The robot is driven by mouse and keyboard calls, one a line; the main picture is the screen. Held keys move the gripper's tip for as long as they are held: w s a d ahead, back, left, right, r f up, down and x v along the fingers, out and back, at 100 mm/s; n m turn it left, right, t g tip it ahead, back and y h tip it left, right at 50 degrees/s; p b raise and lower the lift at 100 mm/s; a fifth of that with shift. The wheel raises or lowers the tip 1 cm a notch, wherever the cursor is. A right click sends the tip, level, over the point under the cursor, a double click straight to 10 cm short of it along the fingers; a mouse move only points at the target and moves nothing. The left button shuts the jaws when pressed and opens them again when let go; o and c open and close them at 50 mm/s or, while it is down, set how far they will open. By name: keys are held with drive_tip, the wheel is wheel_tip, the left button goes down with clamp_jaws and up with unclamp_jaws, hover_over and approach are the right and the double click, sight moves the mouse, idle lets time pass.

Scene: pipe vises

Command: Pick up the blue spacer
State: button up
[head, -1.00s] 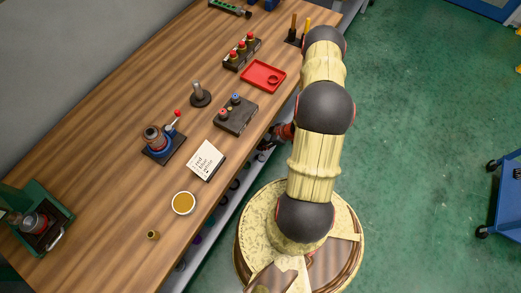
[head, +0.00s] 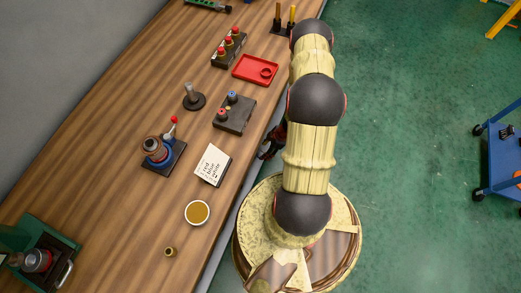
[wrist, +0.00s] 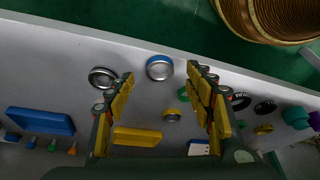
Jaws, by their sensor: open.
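A small blue-topped piece (head: 232,97), which looks like the blue spacer, sits upright on a dark block (head: 234,119) on the wooden bench, beside a red-topped piece (head: 221,112). My gripper (head: 270,146) is low beside the bench's right edge, partly hidden by my arm and apart from the block. In the wrist view my gripper (wrist: 165,98) is open, with yellow-padded fingers spread and nothing held between them. The blue piece cannot be made out in the wrist view.
A card (head: 212,165), blue vise (head: 157,150), post on a round base (head: 193,97), red tray (head: 250,74) and round amber-filled dish (head: 197,212) stand nearby.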

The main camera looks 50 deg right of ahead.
sight(263, 152)
drive_tip(key=b+x, duration=0.1)
drive_tip(key=x, duration=0.2)
drive_tip(key=shift+f, duration=0.25)
drive_tip(key=shift+r, duration=0.1)
drive_tip(key=c, duration=0.3)
drive_tip(key=c, duration=0.8)
drive_tip(key=shift+c, duration=0.2)
drive_tip(key=shift+r, duration=0.1)
